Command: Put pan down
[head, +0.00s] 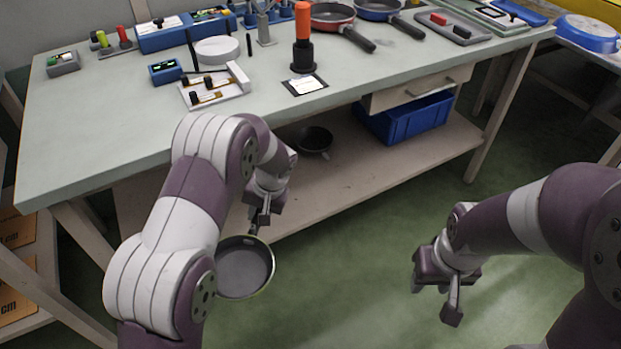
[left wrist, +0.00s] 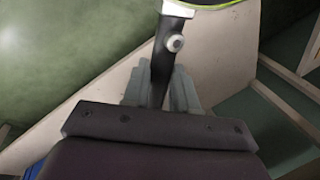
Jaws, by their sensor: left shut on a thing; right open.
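A dark pan with a pale yellowish rim (head: 243,268) hangs below the table's front edge in the head view, partly hidden by my left arm. My left gripper (head: 259,222) is shut on its handle. In the left wrist view the dark handle (left wrist: 163,62) runs up between the fingers of my left gripper (left wrist: 160,92), and a bit of the pan's rim (left wrist: 212,4) shows at the top. My right gripper (head: 446,298) is open and empty over the green floor at the right.
The workbench (head: 110,130) holds a red pan (head: 332,14), a blue pan (head: 380,8), an orange-topped post (head: 303,50) and several devices. Its front left top is clear. The lower shelf (head: 370,182) holds a blue bin (head: 408,117) and a small dark pan (head: 314,139).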

